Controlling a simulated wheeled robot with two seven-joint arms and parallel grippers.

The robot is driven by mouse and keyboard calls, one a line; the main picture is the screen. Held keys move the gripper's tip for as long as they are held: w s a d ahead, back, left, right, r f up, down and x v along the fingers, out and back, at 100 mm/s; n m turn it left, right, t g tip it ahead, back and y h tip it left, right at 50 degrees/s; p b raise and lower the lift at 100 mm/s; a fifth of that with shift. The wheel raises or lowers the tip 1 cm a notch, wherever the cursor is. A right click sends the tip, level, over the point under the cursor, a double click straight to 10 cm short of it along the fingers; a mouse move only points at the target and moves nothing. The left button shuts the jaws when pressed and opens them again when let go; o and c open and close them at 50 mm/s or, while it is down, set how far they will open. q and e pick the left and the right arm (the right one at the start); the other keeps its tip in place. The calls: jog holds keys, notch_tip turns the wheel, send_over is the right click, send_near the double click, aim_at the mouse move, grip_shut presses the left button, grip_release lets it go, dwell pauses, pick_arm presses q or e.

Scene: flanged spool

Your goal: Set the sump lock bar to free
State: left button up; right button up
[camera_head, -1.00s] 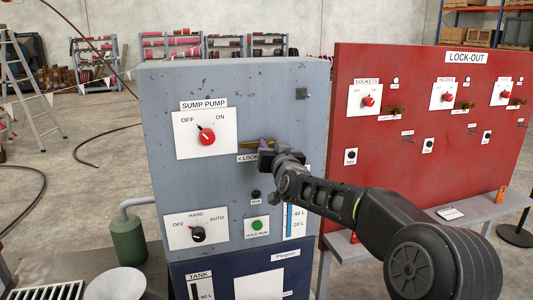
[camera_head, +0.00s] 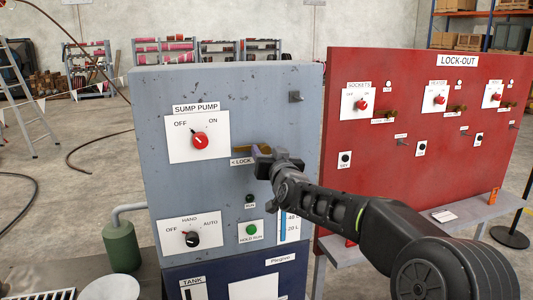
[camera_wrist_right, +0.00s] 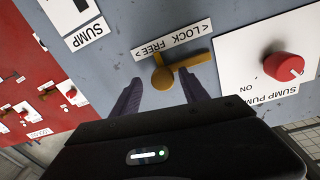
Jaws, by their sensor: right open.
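The sump lock bar (camera_wrist_right: 193,62) is a small brass lever on the grey sump pump panel (camera_head: 225,100). In the right wrist view, which shows the panel upside down, it reaches from its round pivot toward the LOCK end of the LOCK/FREE label (camera_wrist_right: 172,40). In the head view only a bit of the brass (camera_head: 239,149) shows; the rest is hidden by my right gripper (camera_head: 262,163). In the right wrist view the fingers of my right gripper (camera_wrist_right: 161,92) are apart, either side of the pivot end. Contact cannot be told. My left gripper is not in view.
A red SUMP PUMP knob (camera_head: 200,141) sits up left of the bar. A black HAND/AUTO knob (camera_head: 191,239) and green button (camera_head: 252,230) are below. A red lock-out panel (camera_head: 405,150) stands to the right, behind my right arm.

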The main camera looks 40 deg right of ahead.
jog(key=b+v, duration=0.1)
jog(key=v, duration=0.4)
jog(key=shift+s, duration=0.25)
jog(key=w+a+f+g+y, duration=0.15)
jog(key=a+f, duration=0.25)
jog(key=f, duration=0.8)
jog(key=w+a+f+g+y, duration=0.1)
jog(key=a+f+g+y, duration=0.2)
jog(key=f, duration=0.8)
jog(key=s+a+f+n+g+y, duration=0.1)
jog(key=s+a+f, duration=0.1)
jog(key=a+f, duration=0.55)
jog(key=s+a+f+g+y, duration=0.15)
jog(key=a+f, duration=0.25)
jog(key=f, duration=0.6)
jog(key=s+a+f+n+g+y, duration=0.1)
jog(key=s+a+f+g+y, duration=0.25)
jog(key=s+a+f, duration=0.95)
jog(key=s+a+f+n+g, duration=0.1)
jog(key=s+a+f+g, duration=0.1)
jog(key=s+a+f, duration=0.3)
jog(key=s+a+f+n+g+y, duration=0.1)
jog(key=s+a+f+g, duration=0.2)
jog(key=s, duration=0.7)
jog(key=shift+s+a+f+n, duration=0.25)
jog(key=shift+a+f+n, duration=0.15)
jog(key=shift+a+f, duration=0.55)
